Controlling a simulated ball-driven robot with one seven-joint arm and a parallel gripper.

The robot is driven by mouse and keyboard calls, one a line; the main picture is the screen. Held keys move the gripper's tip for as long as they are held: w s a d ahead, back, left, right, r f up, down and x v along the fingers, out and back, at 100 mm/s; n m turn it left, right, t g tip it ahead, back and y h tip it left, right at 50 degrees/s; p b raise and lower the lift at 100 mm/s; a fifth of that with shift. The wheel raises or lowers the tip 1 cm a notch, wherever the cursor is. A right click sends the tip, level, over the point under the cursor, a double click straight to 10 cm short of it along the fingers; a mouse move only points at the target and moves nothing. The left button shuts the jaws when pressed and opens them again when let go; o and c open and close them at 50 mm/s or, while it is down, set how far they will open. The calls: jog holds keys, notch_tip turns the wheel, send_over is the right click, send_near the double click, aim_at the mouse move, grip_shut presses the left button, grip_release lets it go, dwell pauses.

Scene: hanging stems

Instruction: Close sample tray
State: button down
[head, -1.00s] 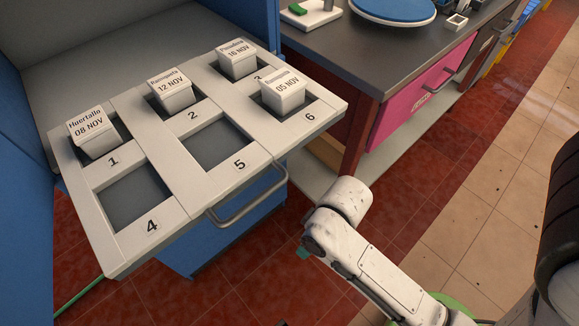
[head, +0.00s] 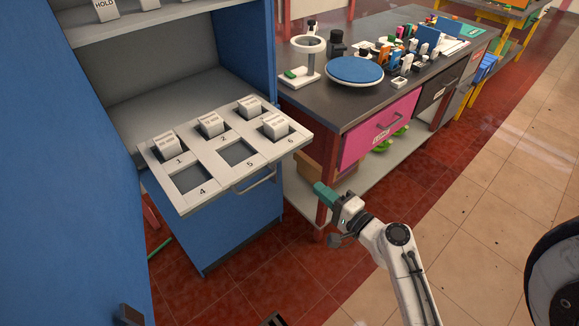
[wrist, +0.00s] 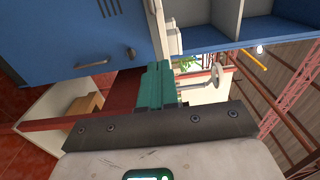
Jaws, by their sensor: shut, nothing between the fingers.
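The sample tray (head: 213,181) is a white board with numbered square openings, sticking out of the blue cabinet. White labelled sample boxes stand in openings 1 (head: 165,144), 2 (head: 210,124), 3 (head: 249,106) and 6 (head: 275,126). Openings 4 and 5 are empty. A grey bar handle (head: 256,181) is on the tray's front edge. My gripper (head: 322,192), with teal fingers, is shut and empty to the right of the handle, apart from it in the picture. The shut fingers (wrist: 157,86) also show in the wrist view.
The blue cabinet (head: 225,235) surrounds the tray's back. To the right stands a dark-topped bench (head: 330,108) with a pink drawer (head: 378,128), a blue round plate (head: 355,70) and several small items. Open tiled floor (head: 470,200) lies at the right.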

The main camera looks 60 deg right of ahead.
aim_at(280, 157)
jog(key=p+x, duration=0.3)
jog(key=x, duration=0.9)
jog(key=shift+w, duration=0.3)
jog(key=shift+w+d+f+p, duration=0.1)
jog(key=shift+w+d+p, duration=0.1)
jog(key=shift+w+p, duration=0.3)
jog(key=shift+w, duration=0.15)
jog(key=shift+w, duration=0.1)
